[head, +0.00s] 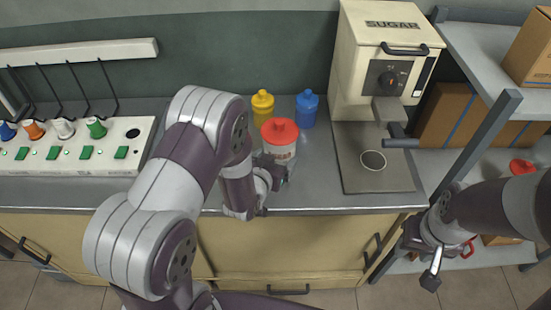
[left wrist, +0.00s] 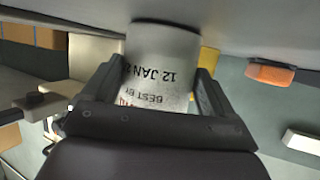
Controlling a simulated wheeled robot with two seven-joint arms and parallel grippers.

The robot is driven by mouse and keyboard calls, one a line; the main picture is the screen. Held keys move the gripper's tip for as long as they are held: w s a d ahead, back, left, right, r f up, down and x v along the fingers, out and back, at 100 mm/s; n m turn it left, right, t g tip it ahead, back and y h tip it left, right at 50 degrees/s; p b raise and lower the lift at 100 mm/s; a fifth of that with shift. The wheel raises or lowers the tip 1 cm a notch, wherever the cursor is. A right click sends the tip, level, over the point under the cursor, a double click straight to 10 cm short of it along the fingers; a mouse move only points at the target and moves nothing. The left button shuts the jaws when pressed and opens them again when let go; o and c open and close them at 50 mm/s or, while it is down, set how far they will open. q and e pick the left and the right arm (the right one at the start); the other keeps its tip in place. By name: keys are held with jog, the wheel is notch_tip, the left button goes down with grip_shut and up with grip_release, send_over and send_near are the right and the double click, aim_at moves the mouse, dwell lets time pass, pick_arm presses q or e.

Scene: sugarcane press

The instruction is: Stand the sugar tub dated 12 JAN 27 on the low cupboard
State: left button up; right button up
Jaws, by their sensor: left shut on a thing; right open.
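A tub with a red lid (head: 279,130) is at the grey counter in the head view. My left gripper (head: 275,172) is shut on this tub. In the left wrist view the tub (left wrist: 162,62) is between the fingers, its print upside down: "BEST BY" and "12 JAN 2", the last digit hidden. I cannot tell whether its base touches the counter. Beige cupboard doors (head: 285,248) are below the counter top. My right gripper (head: 428,268) is open and empty, low in front of the shelves at the right.
A yellow bottle (head: 262,106) and a blue bottle (head: 307,110) stand behind the tub. A cream SUGAR machine (head: 385,60) stands to the right. A white panel (head: 75,148) with coloured knobs is left. Shelves (head: 480,60) at right hold boxes and another red lid (head: 522,166).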

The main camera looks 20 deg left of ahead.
pick_arm(q)
jog(key=o, duration=1.2)
jog(key=shift+f, duration=0.15)
jog(key=shift+s+r, duration=0.1)
jog(key=shift+r, duration=0.15)
jog(key=p+v, duration=0.1)
jog(key=v, duration=1)
jog(key=shift+s+a+r, duration=0.1)
jog(key=shift+s, duration=0.05)
jog(key=shift+w+a+g, duration=0.1)
jog(key=shift+g, duration=0.45)
jog(key=shift+w+a+g, duration=0.15)
jog(key=shift+g, duration=0.4)
jog(key=s+g, duration=0.1)
jog(key=g, duration=0.1)
jog(key=s+a+g+y, duration=0.1)
jog(key=g, duration=0.2)
jog(key=shift+s, duration=0.3)
jog(key=s+r+g, duration=0.1)
jog(key=s, duration=0.1)
jog(key=s+r+g, duration=0.1)
jog(key=s+g, duration=0.1)
jog(key=s+r+n+g, duration=0.1)
jog(key=s+g, duration=0.1)
jog(key=s, duration=0.1)
jog(key=shift+a, duration=0.25)
